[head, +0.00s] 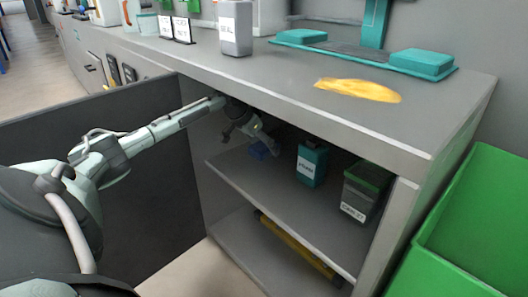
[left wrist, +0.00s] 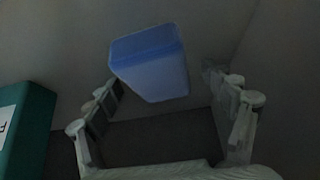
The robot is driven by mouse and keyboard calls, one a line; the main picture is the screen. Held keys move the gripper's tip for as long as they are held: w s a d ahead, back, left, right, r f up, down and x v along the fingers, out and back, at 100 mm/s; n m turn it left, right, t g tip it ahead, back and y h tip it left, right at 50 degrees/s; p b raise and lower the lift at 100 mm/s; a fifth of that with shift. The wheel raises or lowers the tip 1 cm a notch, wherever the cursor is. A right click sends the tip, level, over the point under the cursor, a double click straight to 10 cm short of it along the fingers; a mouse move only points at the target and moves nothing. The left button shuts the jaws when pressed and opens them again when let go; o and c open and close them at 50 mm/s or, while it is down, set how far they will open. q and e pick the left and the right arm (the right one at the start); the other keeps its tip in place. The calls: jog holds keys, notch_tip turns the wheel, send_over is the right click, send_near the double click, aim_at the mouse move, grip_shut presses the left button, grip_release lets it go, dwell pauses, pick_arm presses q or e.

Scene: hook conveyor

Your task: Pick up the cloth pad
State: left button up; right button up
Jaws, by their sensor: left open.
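A blue block-like pad (head: 262,150), which I take to be the cloth pad, sits on the cabinet's upper shelf at the back left. In the left wrist view the blue pad (left wrist: 150,65) shows large between and beyond my finger ends. My left gripper (head: 262,138) reaches into the open cabinet under the countertop, close to the pad. In the left wrist view the left gripper (left wrist: 164,88) is open, its fingers apart on either side. I cannot tell whether either finger touches the pad. My right gripper is not in view.
A teal labelled container (head: 312,165) and a green-lidded box (head: 364,190) stand to the right on the shelf (head: 260,185). The countertop (head: 270,75) overhangs the arm, and the open dark door (head: 130,165) is at left. A green bin (head: 475,230) stands at right.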

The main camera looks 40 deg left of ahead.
pick_arm(q)
jog(key=c, duration=1.3)
